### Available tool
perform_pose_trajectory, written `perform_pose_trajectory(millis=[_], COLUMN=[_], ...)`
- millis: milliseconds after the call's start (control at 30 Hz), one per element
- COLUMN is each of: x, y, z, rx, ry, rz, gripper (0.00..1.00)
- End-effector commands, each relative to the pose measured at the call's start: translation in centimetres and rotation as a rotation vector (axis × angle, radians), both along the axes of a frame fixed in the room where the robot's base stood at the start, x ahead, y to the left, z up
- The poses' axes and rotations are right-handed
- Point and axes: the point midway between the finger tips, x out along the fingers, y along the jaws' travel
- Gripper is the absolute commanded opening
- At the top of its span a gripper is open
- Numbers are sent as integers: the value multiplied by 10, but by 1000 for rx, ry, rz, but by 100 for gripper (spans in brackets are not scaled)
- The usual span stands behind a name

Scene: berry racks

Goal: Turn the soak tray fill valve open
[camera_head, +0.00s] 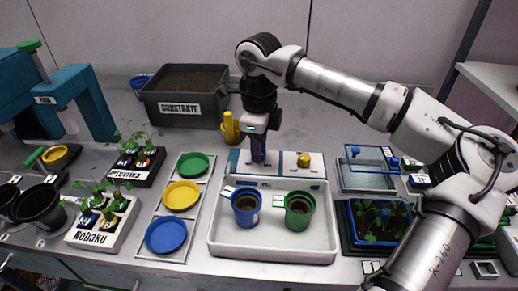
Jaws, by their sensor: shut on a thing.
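The soak tray (222,243) is a white basin at the centre front, with a white and blue panel (283,163) along its back edge. My gripper (259,160) points down at the left part of this panel and is shut on a dark blue part there, which appears to be the fill valve handle. The fingers mostly hide it, so its turn angle cannot be told. A brass-yellow knob (304,159) stands on the right part of the panel, apart from my gripper. No water is clearly visible in the tray.
A blue pot (246,203) and a green pot (299,207) stand in the tray. A substrate bin (185,122) and a yellow can (229,128) stand behind. Coloured dishes (181,194) lie left; a seedling tray (350,232) and a clear-walled box (368,180) stand right.

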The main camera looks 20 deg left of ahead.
Motion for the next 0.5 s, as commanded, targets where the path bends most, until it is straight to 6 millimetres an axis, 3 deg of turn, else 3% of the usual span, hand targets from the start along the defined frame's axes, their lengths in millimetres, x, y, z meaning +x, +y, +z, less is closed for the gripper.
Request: perform_pose_trajectory(millis=[500], x=[0], y=[1], z=[1], rx=[3], ry=[-2], rz=[198], gripper=[7])
